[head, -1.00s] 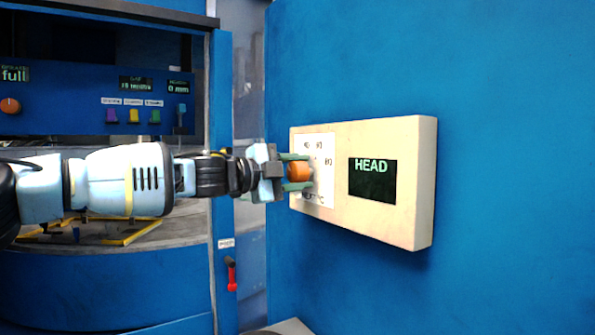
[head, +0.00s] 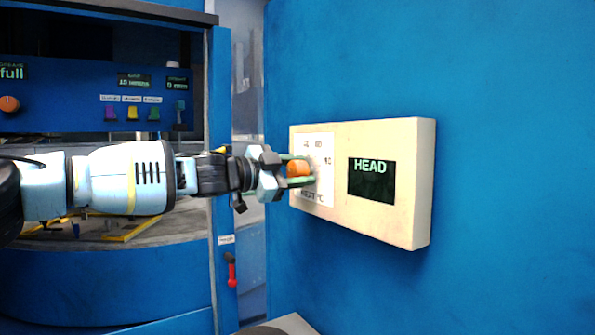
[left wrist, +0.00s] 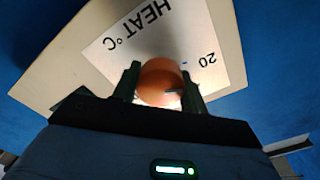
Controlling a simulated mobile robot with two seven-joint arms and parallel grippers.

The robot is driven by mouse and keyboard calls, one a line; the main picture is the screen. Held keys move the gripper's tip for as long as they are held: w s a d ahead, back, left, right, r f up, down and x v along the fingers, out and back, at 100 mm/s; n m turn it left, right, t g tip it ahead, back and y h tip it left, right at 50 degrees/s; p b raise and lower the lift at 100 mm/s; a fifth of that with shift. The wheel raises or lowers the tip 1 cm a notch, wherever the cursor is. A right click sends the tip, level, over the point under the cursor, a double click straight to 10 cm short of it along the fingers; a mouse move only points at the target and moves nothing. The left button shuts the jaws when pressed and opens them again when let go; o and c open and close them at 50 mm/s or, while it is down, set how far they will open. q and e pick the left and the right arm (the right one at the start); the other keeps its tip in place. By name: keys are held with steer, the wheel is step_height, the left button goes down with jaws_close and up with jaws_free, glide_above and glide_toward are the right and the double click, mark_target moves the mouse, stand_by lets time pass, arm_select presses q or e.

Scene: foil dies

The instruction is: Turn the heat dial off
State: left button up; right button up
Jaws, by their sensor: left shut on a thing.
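The heat dial is an orange knob (head: 297,169) on the white scale plate (head: 322,190) at the left of a cream control box (head: 400,222). My left gripper (head: 299,170) reaches in from the left and is shut on the knob, one finger on each side. In the left wrist view the orange knob (left wrist: 159,82) sits between the two green fingers (left wrist: 160,85). The plate there reads "HEAT °C" with "20" near the knob. The box's dark display (head: 371,180) reads "HEAD". The knob's pointer setting cannot be made out. My right gripper is not in view.
The box is fixed to a broad blue wall (head: 510,150). At the left is a blue panel with another orange knob (head: 9,104), several coloured switches (head: 132,114) and small displays. A red lever (head: 231,270) hangs below my left arm.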

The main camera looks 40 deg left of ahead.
mark_target(292, 169)
arm_select(q)
steer(key=o, duration=1)
steer(key=shift+s, duration=0.1)
steer(key=v, duration=0.2)
steer(key=p+v, duration=0.1)
steer(key=v, duration=0.3)
steer(key=shift+s+r, duration=0.15)
steer(key=shift+r, duration=0.1)
steer(key=shift+s+a+f+p, duration=0.2)
steer(key=shift+s+a+p, duration=0.15)
steer(key=shift+s, duration=0.25)
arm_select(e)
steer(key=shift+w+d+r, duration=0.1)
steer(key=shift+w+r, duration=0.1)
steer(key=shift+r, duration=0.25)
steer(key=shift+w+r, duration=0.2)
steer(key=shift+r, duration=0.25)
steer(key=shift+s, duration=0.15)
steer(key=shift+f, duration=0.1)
